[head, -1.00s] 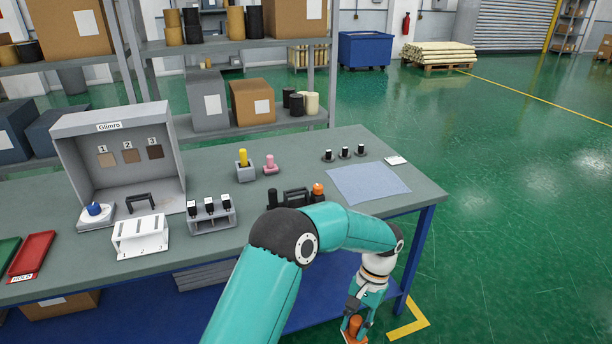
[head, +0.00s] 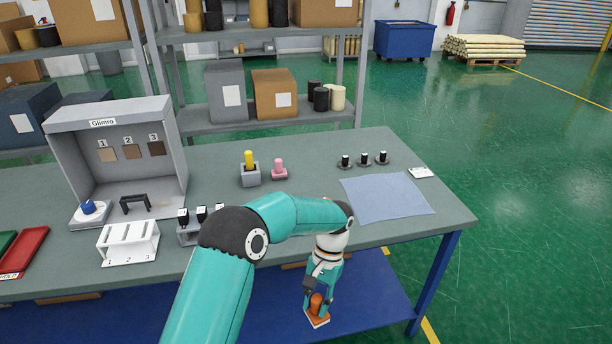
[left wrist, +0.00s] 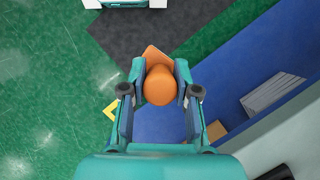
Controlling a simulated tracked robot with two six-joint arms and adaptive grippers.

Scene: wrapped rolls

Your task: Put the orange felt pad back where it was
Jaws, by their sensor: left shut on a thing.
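My left gripper (head: 316,298) is shut on the orange felt pad (head: 317,318), which has a rounded orange knob and a flat square base with a pale edge. It hangs in front of the table's front edge, apart from the tabletop. In the left wrist view the knob of the pad (left wrist: 160,86) sits between the two fingers of the left gripper (left wrist: 160,80), with a corner of the base showing beyond. My left arm hides part of the tabletop behind it. My right gripper is not in view.
The table (head: 450,208) holds a pale blue cloth (head: 388,197), a pink knobbed piece (head: 279,169), a yellow one in a grey block (head: 249,168), small black-topped pieces (head: 364,158), a white numbered rack (head: 128,243), a grey booth (head: 120,170) and a red tray (head: 24,250).

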